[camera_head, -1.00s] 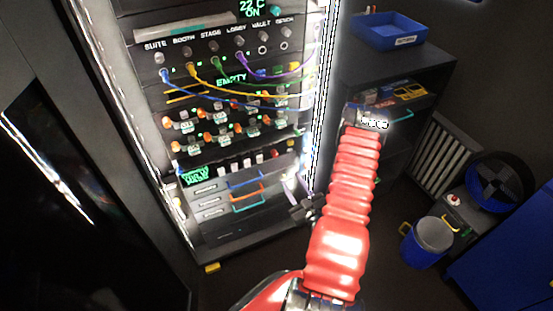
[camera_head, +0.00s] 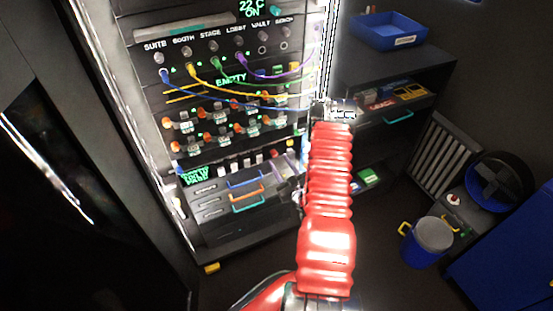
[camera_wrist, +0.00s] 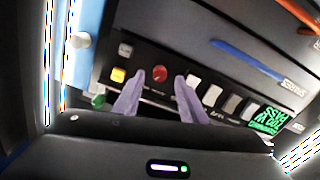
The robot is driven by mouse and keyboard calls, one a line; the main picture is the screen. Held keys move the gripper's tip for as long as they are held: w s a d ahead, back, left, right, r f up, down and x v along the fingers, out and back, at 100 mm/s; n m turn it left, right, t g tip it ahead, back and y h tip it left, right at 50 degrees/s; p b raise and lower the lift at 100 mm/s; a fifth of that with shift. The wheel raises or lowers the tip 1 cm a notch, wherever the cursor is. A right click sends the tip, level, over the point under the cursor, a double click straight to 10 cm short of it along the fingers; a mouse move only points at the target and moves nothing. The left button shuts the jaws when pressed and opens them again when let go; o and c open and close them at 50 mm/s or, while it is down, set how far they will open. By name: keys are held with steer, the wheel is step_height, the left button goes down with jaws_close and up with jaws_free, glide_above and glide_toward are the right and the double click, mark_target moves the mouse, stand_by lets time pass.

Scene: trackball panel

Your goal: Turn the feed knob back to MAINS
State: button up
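A round red knob (camera_wrist: 159,74) sits on the black panel in the wrist view, between a yellow button and a row of pale switches. It is the likely feed knob, but I cannot read a MAINS label or its pointer position. My gripper (camera_wrist: 159,79) is open, its two pale purple fingers apart. The fingertips appear on either side of the red knob; I cannot tell whether they touch it. In the head view my red arm reaches to the rack's right edge and hides the gripper's tips.
White switches (camera_wrist: 211,95) and a green-lit display (camera_wrist: 270,119) lie right of the knob in the wrist view. A yellow button (camera_wrist: 118,75) and a green knob (camera_wrist: 99,100) lie left. Drawers with a blue handle (camera_head: 245,180) are below the panel. Cables (camera_head: 225,106) hang above.

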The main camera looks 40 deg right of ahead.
mark_target(275, 156)
steer(key=shift+x, duration=1.75)
steer(key=shift+c, duration=0.3)
jaws_close()
